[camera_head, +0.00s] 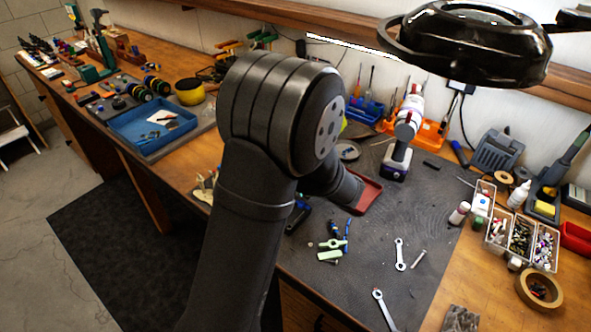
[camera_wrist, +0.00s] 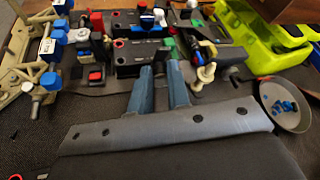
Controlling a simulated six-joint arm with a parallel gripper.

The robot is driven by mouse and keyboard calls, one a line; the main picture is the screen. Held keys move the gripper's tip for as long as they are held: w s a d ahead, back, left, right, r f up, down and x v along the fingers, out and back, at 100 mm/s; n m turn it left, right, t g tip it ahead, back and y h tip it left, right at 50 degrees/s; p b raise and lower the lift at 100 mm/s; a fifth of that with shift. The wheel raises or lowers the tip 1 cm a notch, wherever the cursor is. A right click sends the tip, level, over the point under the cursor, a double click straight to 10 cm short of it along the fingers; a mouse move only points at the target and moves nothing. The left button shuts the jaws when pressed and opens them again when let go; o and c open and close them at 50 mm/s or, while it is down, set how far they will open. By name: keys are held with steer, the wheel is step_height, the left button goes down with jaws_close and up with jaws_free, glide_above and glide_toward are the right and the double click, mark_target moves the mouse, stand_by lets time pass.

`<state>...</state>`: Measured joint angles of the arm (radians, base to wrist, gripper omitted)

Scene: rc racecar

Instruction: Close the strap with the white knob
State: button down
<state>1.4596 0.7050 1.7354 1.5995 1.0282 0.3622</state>
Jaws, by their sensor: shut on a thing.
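In the wrist view, the two blue-grey fingers of my gripper (camera_wrist: 160,68) point away, close together, at the dark parts of the racecar (camera_wrist: 138,57). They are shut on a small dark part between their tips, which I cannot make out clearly. A small white knob (camera_wrist: 204,73) stands just right of the fingers, apart from them. Another pale round piece (camera_wrist: 159,16) shows farther back among the black boxes. I cannot tell which one belongs to the strap. In the head view, my arm hides my gripper and most of the car.
A lime-green object (camera_wrist: 270,40) stands at the back right of the wrist view, with a metal dish of blue bits (camera_wrist: 286,106) before it.

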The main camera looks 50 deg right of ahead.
steer(key=g, duration=0.1)
steer(key=w+r+g, duration=0.1)
steer(key=n+g, duration=0.1)
steer(key=g, duration=0.1)
steer(key=shift+w+a+r+y, duration=0.1)
steer(key=shift+w+r+y, duration=0.1)
steer(key=shift+w+y, duration=0.1)
steer(key=g, duration=0.2)
steer(key=w+g, duration=0.1)
steer(key=w+r+g, duration=0.1)
steer(key=g, duration=0.1)
steer(key=shift+w+n+g, duration=0.1)
steer(key=shift+n+g, duration=0.2)
steer(key=w+g, duration=0.1)
steer(key=g, duration=0.1)
steer(key=shift+w+f+g, duration=0.1)
steer(key=shift+w+g, duration=0.05)
steer(key=shift+g, duration=0.25)
steer(key=shift+w+f+n+g, duration=0.2)
steer(key=shift+w+g, duration=0.15)
steer(key=shift+g, duration=0.55)
steer(key=shift+w+f+n+g, duration=0.1)
steer(key=shift+w+n+g, duration=0.15)
steer(key=shift+g, duration=0.65)
steer(key=shift+w, duration=0.1)
steer(key=c, duration=1.4)
jaws_free()
